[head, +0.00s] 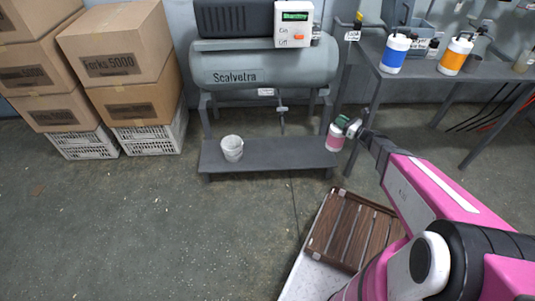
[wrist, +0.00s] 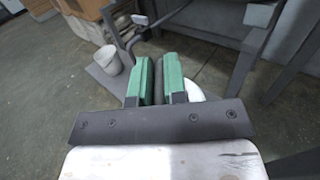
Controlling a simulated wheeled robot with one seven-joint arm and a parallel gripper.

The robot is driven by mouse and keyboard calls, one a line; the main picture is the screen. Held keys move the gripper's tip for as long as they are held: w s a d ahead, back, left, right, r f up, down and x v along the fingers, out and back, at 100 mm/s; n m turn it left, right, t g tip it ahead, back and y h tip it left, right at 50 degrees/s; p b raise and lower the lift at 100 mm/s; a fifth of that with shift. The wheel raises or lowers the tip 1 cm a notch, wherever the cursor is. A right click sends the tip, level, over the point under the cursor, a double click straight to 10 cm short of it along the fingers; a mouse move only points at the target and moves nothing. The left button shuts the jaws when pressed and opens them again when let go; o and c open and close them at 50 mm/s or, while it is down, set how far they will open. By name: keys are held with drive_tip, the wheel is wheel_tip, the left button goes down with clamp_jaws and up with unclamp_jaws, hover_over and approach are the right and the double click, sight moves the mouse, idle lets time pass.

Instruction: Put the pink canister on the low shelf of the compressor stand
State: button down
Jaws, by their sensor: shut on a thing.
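The pink canister (head: 335,138), white with a pink band, is at the right end of the low shelf (head: 275,157) in the head view, roughly upright. My gripper (head: 345,124) is shut on its top. In the wrist view my green fingers (wrist: 158,80) close on a narrow dark part, and a bit of the white canister (wrist: 194,91) shows behind them; the rest is hidden. I cannot tell whether the canister is over the shelf or just beside it, nor its height. The low shelf is under the compressor (head: 265,65).
A white bucket (head: 232,148) stands on the left part of the low shelf; the shelf's middle is bare. A table (head: 420,70) with blue and orange canisters stands right. Boxes (head: 120,65) are left. A brown slatted rack (head: 350,230) is in front.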

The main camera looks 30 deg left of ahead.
drive_tip(key=s+a+f+g, duration=0.1)
drive_tip(key=s+a+f, duration=0.1)
drive_tip(key=a+f, duration=0.5)
drive_tip(key=w+a+f, duration=0.5)
drive_tip(key=w+f, duration=0.5)
drive_tip(key=f, duration=0.1)
drive_tip(key=shift+a+n, duration=0.25)
drive_tip(key=shift+n, duration=0.05)
drive_tip(key=shift+f, duration=0.1)
drive_tip(key=c, duration=1.2)
unclamp_jaws()
drive_tip(key=shift+o, duration=0.2)
drive_tip(key=v, duration=1.2)
